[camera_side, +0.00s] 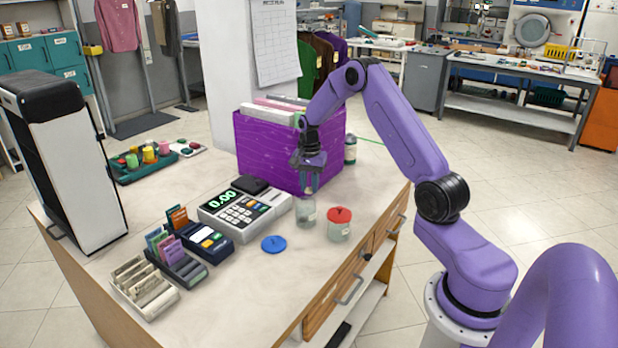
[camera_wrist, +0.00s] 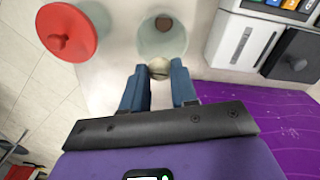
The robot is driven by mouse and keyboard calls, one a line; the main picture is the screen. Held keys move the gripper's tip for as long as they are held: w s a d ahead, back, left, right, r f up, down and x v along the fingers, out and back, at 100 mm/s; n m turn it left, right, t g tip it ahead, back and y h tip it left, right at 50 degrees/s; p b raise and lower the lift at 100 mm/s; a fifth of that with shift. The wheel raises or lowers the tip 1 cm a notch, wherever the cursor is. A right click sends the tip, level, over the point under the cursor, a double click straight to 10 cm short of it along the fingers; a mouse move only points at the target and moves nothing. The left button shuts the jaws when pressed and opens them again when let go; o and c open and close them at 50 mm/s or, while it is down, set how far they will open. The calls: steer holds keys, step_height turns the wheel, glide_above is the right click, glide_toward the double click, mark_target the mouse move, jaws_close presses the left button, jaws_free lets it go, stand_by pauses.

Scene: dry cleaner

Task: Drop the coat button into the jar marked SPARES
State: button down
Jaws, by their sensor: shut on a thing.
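My gripper (camera_wrist: 159,78) points down and is shut on a pale round coat button (camera_wrist: 160,67), held between its two blue fingertips. In the side view my gripper (camera_side: 309,187) is just above an open glass jar (camera_side: 306,221). In the wrist view the open jar (camera_wrist: 150,44) lies just beyond the fingertips, with a small brown round thing (camera_wrist: 163,24) inside. A second glass jar (camera_side: 339,233) with a red lid (camera_side: 340,214) stands to its right. The red lid also shows in the wrist view (camera_wrist: 67,32). I cannot read a SPARES marking on either jar.
A blue lid (camera_side: 273,243) lies on the counter (camera_side: 235,290) left of the jars. A cash register (camera_side: 243,212) stands left of the open jar. A purple box (camera_side: 268,150) of files is close behind my gripper. A dark bottle (camera_side: 350,150) stands right of the box.

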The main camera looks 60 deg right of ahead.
mark_target(309, 188)
steer(key=shift+f, duration=1.2)
steer(key=c, duration=0.8)
jaws_free()
step_height(309, 188, up, 18)
steer(key=shift+f, duration=0.25)
